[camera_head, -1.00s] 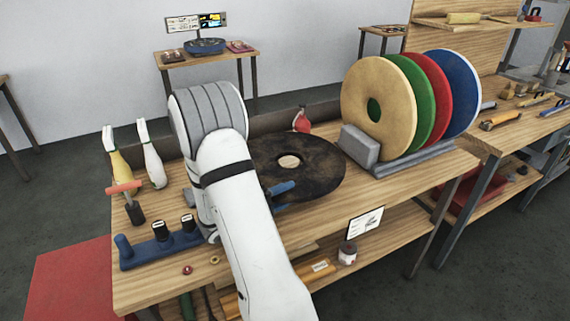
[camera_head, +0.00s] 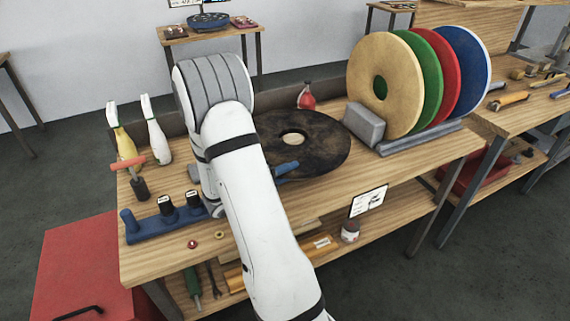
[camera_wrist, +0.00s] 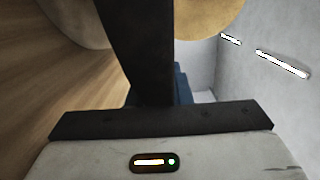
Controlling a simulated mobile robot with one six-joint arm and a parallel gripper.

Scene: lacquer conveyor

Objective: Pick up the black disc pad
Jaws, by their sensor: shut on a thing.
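The black disc pad (camera_head: 325,155) is a large, dark, worn disc with a hole in its middle. It is roughly level over the bench, left of the upright coloured discs. My gripper (camera_head: 285,168) is at its near left edge, with a blue part of it showing; my arm covers the rest. In the wrist view the pad shows as a dark upright band (camera_wrist: 138,50), nearly edge-on, and my gripper is shut on it. I cannot tell its exact height above the bench. A pale round surface (camera_wrist: 75,20) shows beside it in the wrist view.
A rack (camera_head: 420,138) holds tan (camera_head: 360,75), green, red and blue discs upright, close to the pad's right. A grey block (camera_head: 365,123) and red bottle (camera_head: 307,96) are near the pad. Two bottles (camera_head: 157,142) and a blue holder (camera_head: 160,224) stand left.

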